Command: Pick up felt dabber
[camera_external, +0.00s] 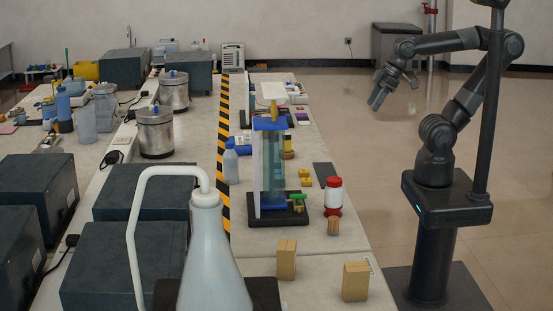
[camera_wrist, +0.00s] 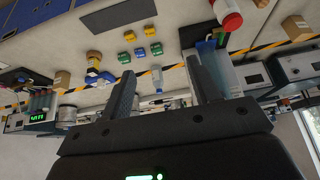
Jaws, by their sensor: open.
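I cannot tell for sure which thing is the felt dabber. Small yellow and green pieces (camera_wrist: 140,52) lie on the table in the wrist view; yellow ones (camera_external: 305,178) show in the external view. A small bottle with a blue cap (camera_external: 230,165) stands left of the tall clear apparatus; a similar clear bottle (camera_wrist: 157,80) appears between my fingers in the wrist view, but well beyond them. My gripper (camera_external: 378,99) is open and empty, in the air right of the table. Its two dark fingers (camera_wrist: 160,68) are spread apart in the wrist view.
A red-capped white jar (camera_external: 333,197) stands near the table's right edge, also in the wrist view (camera_wrist: 230,16). The tall clear apparatus (camera_external: 271,165) stands beside it. Wooden blocks (camera_external: 286,260) and a large white flask (camera_external: 207,255) are in front.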

